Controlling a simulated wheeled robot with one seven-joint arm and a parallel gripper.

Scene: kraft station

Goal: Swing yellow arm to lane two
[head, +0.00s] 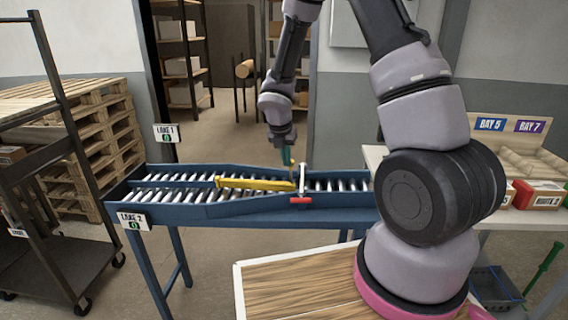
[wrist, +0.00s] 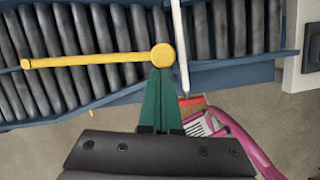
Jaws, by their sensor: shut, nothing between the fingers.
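The yellow arm (head: 255,184) lies over the rollers of the blue conveyor (head: 330,214) in the head view, its free end pointing left between the two lanes. In the wrist view the yellow arm (wrist: 90,60) runs left from its round pivot end (wrist: 162,57). My gripper (head: 287,158) is above the conveyor near the pivot end. In the wrist view my gripper (wrist: 160,72) has its green fingers together and empty, tips just below the pivot in the picture; contact cannot be told. The lane 1 sign (head: 167,133) is on the far side, the lane 2 sign (head: 133,221) on the near side.
A white bar (head: 303,178) with a red piece (head: 301,200) stands across the conveyor by the pivot. Wooden pallets (head: 108,130) and a dark cart (head: 45,220) are at left. A table with a bay rack (head: 525,150) and boxes is at right.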

